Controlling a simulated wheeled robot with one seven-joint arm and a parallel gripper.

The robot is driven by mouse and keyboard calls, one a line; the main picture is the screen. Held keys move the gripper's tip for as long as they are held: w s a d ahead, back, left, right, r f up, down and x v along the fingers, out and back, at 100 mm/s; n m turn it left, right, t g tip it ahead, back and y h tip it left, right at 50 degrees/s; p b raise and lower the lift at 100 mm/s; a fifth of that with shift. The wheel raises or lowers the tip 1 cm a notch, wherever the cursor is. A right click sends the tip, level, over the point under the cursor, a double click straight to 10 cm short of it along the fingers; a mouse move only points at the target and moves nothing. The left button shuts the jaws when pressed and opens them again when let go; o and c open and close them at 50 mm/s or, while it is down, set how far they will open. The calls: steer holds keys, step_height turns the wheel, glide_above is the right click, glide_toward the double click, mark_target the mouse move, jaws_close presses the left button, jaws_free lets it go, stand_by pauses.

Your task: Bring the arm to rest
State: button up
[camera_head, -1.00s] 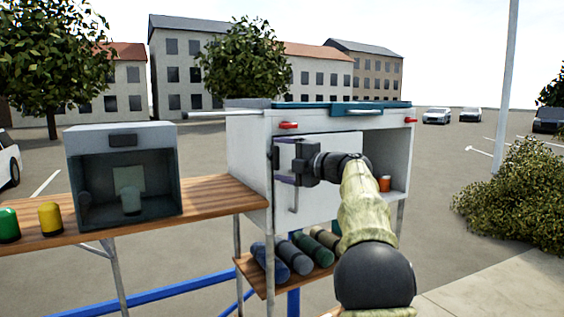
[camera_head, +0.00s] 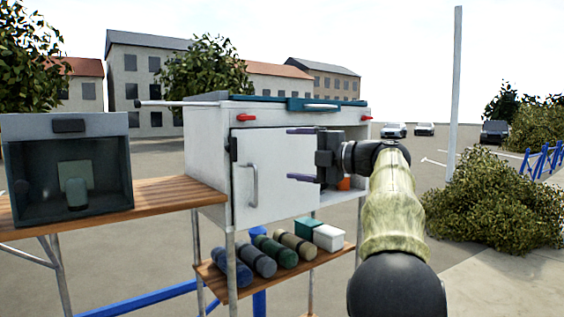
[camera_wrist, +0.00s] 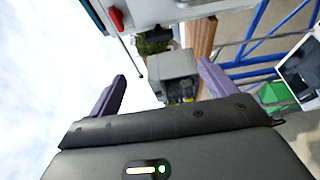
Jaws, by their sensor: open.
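My gripper (camera_head: 304,154) is open and empty. In the head view its purple fingers point left, in front of the right part of the white cabinet door (camera_head: 274,175). The door's vertical handle (camera_head: 251,186) is left of the fingertips and apart from them. The wrist view shows the two fingers spread wide (camera_wrist: 162,85) with nothing between them. My arm reaches up from the lower right in a camouflage sleeve. It hides part of the cabinet's open right compartment, where an orange item (camera_head: 344,184) shows.
The white cabinet (camera_head: 206,155) has red clips and a teal top (camera_head: 325,104). A grey open box (camera_head: 105,170) stands on the wooden counter (camera_head: 165,196) at left. Rolls and boxes lie on the lower shelf (camera_head: 217,279). A bush (camera_head: 490,208) is at right.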

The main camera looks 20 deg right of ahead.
stand_by(0.6)
steer(key=w+d+f+m+t+h+b, duration=0.25)
steer(key=w+f+m+t+h, duration=0.4)
steer(key=m, duration=0.65)
steer(key=s+a+f+m+g+h, duration=0.1)
steer(key=s+f+m+g+h, duration=0.3)
steer(key=f, duration=0.6)
steer(key=s+a+f+m+g+h, duration=0.1)
steer(key=f+m+h, duration=0.3)
steer(key=f, duration=0.5)
steer(key=s+a+f+m+g+y+b, duration=0.1)
steer(key=s+a+f+m+g, duration=0.15)
steer(key=s+f, duration=0.45)
steer(key=s+a+f+m+g, duration=0.2)
steer(key=s+a+f+g, duration=0.1)
steer(key=f, duration=0.7)
steer(key=s+a+f+g+y, duration=0.1)
steer(key=s+a+f+g, duration=0.2)
steer(key=s+f, duration=0.3)
steer(key=s+a+f+g+y+b, duration=0.1)
steer(key=s+a+f+g, duration=0.3)
steer(key=s, duration=0.8)
step_height(320, 180, down, 2)
steer(key=shift+s+a+f+m, duration=0.15)
steer(key=shift+s+f+m, duration=0.1)
steer(key=shift+m, duration=0.1)
